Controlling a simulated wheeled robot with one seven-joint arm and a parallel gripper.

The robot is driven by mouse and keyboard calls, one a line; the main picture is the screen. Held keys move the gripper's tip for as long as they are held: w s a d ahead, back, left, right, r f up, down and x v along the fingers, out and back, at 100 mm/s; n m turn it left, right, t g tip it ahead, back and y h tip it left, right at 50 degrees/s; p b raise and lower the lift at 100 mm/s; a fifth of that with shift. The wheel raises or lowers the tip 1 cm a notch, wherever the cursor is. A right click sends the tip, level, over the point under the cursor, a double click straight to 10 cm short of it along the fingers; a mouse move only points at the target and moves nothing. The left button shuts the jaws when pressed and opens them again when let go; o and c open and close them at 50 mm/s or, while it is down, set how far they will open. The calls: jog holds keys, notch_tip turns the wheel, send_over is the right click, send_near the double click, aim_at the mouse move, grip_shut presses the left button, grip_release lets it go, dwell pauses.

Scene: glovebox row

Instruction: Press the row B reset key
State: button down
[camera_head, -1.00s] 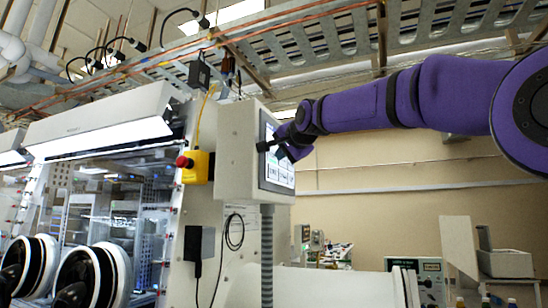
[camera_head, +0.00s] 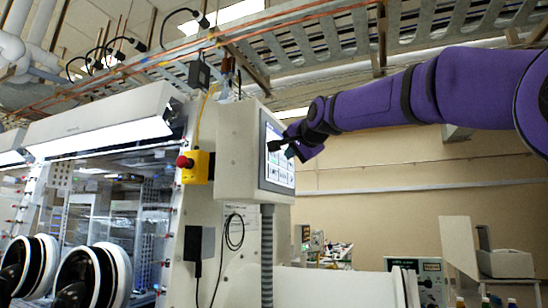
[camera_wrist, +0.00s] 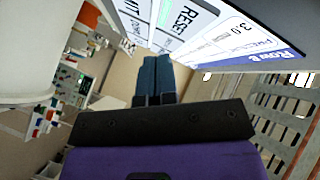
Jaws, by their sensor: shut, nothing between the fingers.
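The touch panel's screen (camera_head: 277,165) faces right on a pale box, and my gripper (camera_head: 272,146) is in front of its upper part. In the wrist view the tilted screen (camera_wrist: 215,35) fills the top. A white key marked RESET (camera_wrist: 183,18) shows there, beside another partly cut-off key (camera_wrist: 128,18). A blue header reads "Row" with a letter that looks like B (camera_wrist: 262,50). My shut, empty blue fingers (camera_wrist: 156,60) point toward the screen, with their tips close to the RESET key's lower end. I cannot tell whether they touch.
A yellow emergency-stop box with a red button (camera_head: 195,166) is on the panel's left side. Gloveboxes with round glove ports (camera_head: 92,275) stand at left. A cable tray (camera_head: 300,40) runs overhead. A bench with instruments (camera_head: 415,268) is at lower right; open air lies right of the screen.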

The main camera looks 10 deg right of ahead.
jog(key=s+d, duration=0.2)
jog(key=d, duration=0.1)
jog(key=shift+s, duration=0.15)
dwell(1.0)
jog(key=s+d+f+n+g+h, duration=0.1)
jog(key=s+f+n+g, duration=0.3)
jog(key=s+f, duration=1.4)
jog(key=s+d+f+n+g+h, duration=0.1)
jog(key=s+d+f+n+g, duration=0.3)
jog(key=s+f, duration=1.4)
notch_tip(320, 180, down, 4)
jog(key=shift+s+d+f+n+g+h, duration=0.15)
jog(key=shift+n+g+h, duration=0.15)
jog(key=shift+n+g, duration=0.6)
